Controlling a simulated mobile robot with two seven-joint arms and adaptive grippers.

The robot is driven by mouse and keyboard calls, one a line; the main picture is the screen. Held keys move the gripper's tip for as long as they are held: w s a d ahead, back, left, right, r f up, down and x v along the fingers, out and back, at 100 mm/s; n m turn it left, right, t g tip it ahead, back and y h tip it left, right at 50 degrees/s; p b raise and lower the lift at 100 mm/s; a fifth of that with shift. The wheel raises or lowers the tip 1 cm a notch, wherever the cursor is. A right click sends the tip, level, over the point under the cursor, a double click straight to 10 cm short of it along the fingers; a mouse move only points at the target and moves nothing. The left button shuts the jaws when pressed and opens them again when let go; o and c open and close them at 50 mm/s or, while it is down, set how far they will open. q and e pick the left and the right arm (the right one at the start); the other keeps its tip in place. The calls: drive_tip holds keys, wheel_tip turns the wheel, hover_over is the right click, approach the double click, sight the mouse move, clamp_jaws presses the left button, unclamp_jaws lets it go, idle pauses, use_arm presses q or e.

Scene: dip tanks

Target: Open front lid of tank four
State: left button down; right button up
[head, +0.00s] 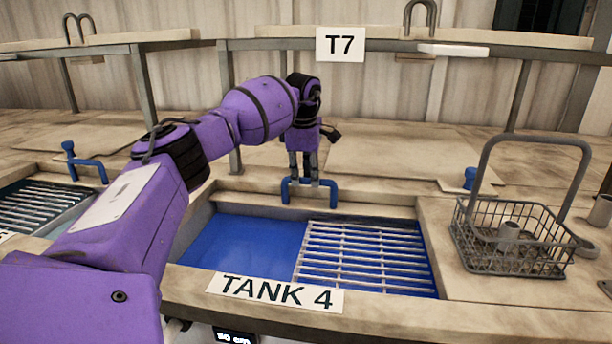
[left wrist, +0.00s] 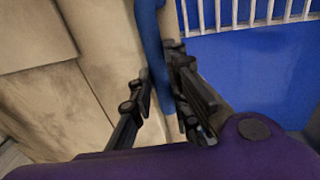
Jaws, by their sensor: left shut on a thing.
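Tank four is marked by the white TANK 4 sign (head: 275,293) on its front rim. Its front opening is uncovered and shows blue liquid (head: 240,246), with a metal grating (head: 365,255) over the right half. A blue handle (head: 333,190) stands at the back edge of this opening. My left gripper (head: 304,182) points down and is shut on the handle's bar. The left wrist view shows the blue handle (left wrist: 153,50) between the fingers (left wrist: 163,85). The lid panel under the handle is hard to make out. My right gripper is not in view.
A wire basket (head: 512,240) with a tall handle stands on the right ledge. Another tank with a grating (head: 45,212) and blue handle (head: 88,163) lies at left. A raised rear bench with a T7 sign (head: 340,45) stands behind.

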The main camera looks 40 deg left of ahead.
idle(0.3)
use_arm(q)
drive_tip(key=c, duration=1.7)
unclamp_jaws()
drive_tip(key=shift+s, duration=0.1)
drive_tip(key=shift+o, duration=0.2)
wheel_tip(320, 180, up, 12)
drive_tip(key=s+d, duration=0.1)
drive_tip(key=s, duration=0.1)
drive_tip(key=shift+d+f, duration=0.1)
